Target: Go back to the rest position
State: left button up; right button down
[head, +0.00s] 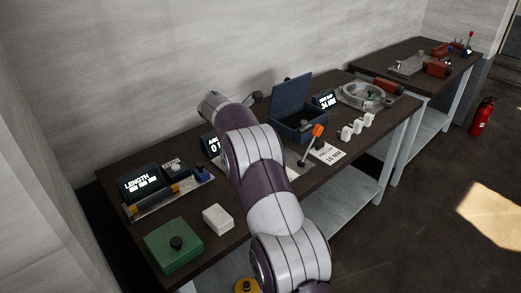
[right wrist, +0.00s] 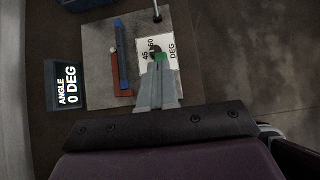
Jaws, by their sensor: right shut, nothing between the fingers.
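My right arm (head: 262,165) reaches up from the bottom of the head view over the dark workbench (head: 115,185). Its gripper is hidden there behind the arm. In the right wrist view the right gripper (right wrist: 158,68) has its fingers together and empty, above a grey plate (right wrist: 98,40). A small green piece (right wrist: 161,57) shows at the fingertips; I cannot tell whether they touch it. On the plate lie a blue bar (right wrist: 122,50), a red-brown angled piece (right wrist: 119,88) and a white card marked 45 and 60 DEG (right wrist: 176,28). My left gripper is not in view.
The angle display (right wrist: 66,85) reads 0 DEG. Around the arm stand the length display (head: 140,184), a green box (head: 160,250), a white block (head: 217,219), an open blue box (head: 292,89) and an orange-handled lever (head: 318,131). Right of the bench is open floor (head: 420,230).

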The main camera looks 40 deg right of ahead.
jog(key=shift+v, duration=1.1)
